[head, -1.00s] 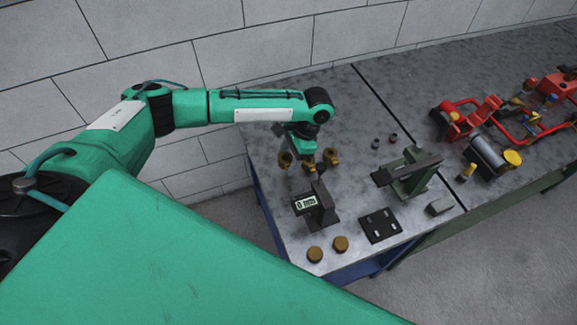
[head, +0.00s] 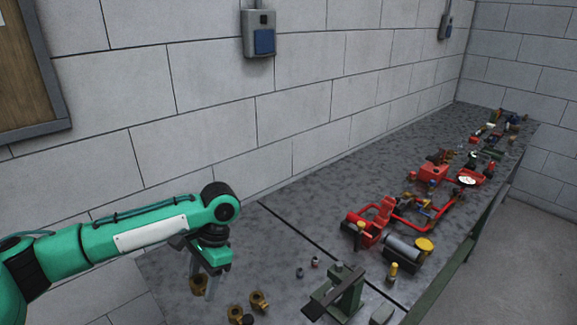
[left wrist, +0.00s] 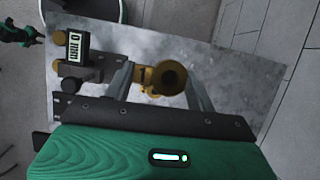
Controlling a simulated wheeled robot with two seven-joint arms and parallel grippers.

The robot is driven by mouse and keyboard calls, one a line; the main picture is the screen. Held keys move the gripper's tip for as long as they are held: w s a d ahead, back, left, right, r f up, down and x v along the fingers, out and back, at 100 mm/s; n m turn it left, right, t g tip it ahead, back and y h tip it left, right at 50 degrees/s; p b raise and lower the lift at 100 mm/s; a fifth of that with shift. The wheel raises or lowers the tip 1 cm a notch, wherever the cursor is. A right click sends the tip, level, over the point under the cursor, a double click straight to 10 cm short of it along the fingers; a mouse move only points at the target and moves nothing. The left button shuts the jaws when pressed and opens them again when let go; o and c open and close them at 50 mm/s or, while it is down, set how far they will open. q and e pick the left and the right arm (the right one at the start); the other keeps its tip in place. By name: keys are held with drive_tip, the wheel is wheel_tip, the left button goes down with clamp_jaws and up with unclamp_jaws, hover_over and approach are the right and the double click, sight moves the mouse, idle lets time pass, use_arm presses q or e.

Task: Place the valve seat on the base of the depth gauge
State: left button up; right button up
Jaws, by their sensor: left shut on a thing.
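My left gripper (head: 208,290) is over the near bench, low in the head view. It is shut on a brass part with a round hole, which I take for the valve seat (head: 197,284). In the left wrist view the valve seat (left wrist: 168,78) sits between the two fingers (left wrist: 162,92). The depth gauge (left wrist: 75,46), with its lit display, stands to the left of the fingers there, apart from the valve seat. It is outside the head view. A small green and black gripper (left wrist: 22,34), apparently my right one, is at the upper left; its jaws are unclear.
Two more brass parts (head: 258,302) stand near my left gripper. A green stand (head: 345,293) and small dark pieces (head: 315,262) are to the right. Bare bench (left wrist: 245,75) lies right of the fingers.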

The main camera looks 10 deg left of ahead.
use_arm(q)
drive_tip(key=s+d+f+n+g+h, duration=0.1)
drive_tip(key=s+d+f+n+h, duration=0.1)
drive_tip(key=s+n, duration=0.5)
drive_tip(key=shift+d+f+n+h, duration=0.4)
drive_tip(key=shift+d+f+n, duration=0.1)
drive_tip(key=shift+d+f, duration=0.3)
drive_tip(key=shift+s, duration=0.1)
drive_tip(key=shift+f, duration=0.1)
